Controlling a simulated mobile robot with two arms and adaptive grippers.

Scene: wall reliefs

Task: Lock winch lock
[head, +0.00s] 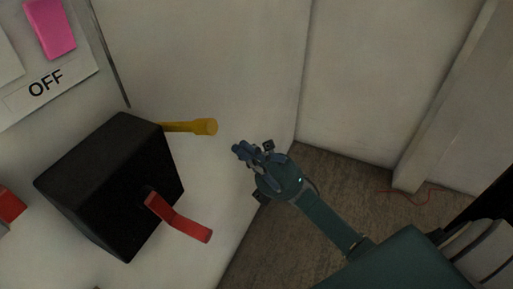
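A black box (105,185), which looks like the winch housing, is fixed to the pale wall at the left. A red cranked lever (180,218) sticks out from its front right face. A yellow rod (190,127) with a thicker end sticks out to the right near its top. The frame does not show which of these is the winch lock. My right gripper (252,150) is right of the yellow rod and a little lower in the picture, apart from both levers. It looks empty; its finger opening is unclear. My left gripper is out of view.
A white panel marked OFF (47,84) with a pink block (50,27) is at the upper left. A red piece (10,205) shows at the left edge. Bare wall panels (380,80) meet in a corner behind my gripper, above brown floor (325,185).

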